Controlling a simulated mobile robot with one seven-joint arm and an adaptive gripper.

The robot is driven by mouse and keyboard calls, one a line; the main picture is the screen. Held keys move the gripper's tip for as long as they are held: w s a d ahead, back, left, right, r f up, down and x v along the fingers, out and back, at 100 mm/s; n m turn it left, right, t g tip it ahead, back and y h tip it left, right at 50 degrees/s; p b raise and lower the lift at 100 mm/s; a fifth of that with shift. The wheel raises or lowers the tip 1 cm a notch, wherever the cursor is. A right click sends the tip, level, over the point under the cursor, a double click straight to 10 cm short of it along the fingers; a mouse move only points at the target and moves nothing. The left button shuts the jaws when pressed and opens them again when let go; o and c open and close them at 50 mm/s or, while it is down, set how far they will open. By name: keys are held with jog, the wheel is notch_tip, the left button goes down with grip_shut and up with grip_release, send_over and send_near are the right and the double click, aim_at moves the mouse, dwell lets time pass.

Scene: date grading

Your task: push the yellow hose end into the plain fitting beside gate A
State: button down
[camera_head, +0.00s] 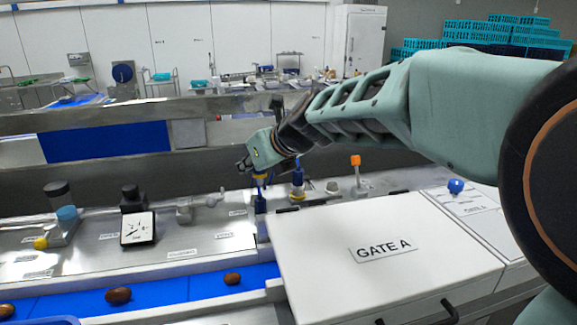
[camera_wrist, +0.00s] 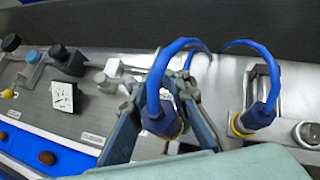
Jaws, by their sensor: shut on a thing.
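My gripper (camera_head: 262,172) is above the steel deck, just behind the left back corner of the white gate A box (camera_head: 330,235). In the wrist view its fingers (camera_wrist: 160,88) are shut on a blue hose end with a yellow collar (camera_wrist: 162,122). The blue hose curves up and back from it. A second blue hose end with a yellow collar (camera_wrist: 258,115) sits to the right, outside my fingers, at a metal bracket. It also shows in the head view (camera_head: 297,190). What is under the held end is hidden, and I cannot tell which fitting is the plain one.
A round metal part (camera_wrist: 308,133) stands right of the second hose. An orange-topped valve (camera_head: 356,170) and a blue knob (camera_head: 456,186) are farther right. A dial gauge (camera_head: 137,228) and a small tap (camera_head: 200,204) stand left. Dates lie on the blue belt (camera_head: 200,287) in front.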

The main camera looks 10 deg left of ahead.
jog(key=w+a, duration=0.4)
jog(key=w, duration=0.6)
jog(key=shift+w+a+f, duration=0.2)
jog(key=shift+f, duration=0.15)
dwell(0.4)
jog(key=shift+f, duration=0.15)
jog(key=shift+f+b, duration=1.7)
jog(key=shift+f, duration=1.35)
jog(key=shift+f, duration=0.1)
jog(key=shift+f+b, duration=0.65)
jog(key=shift+f, duration=0.35)
jog(key=shift+f+p, duration=0.2)
jog(key=shift+p, duration=0.25)
jog(key=shift+f+b, duration=0.6)
jog(key=shift+f, duration=0.45)
dwell(0.5)
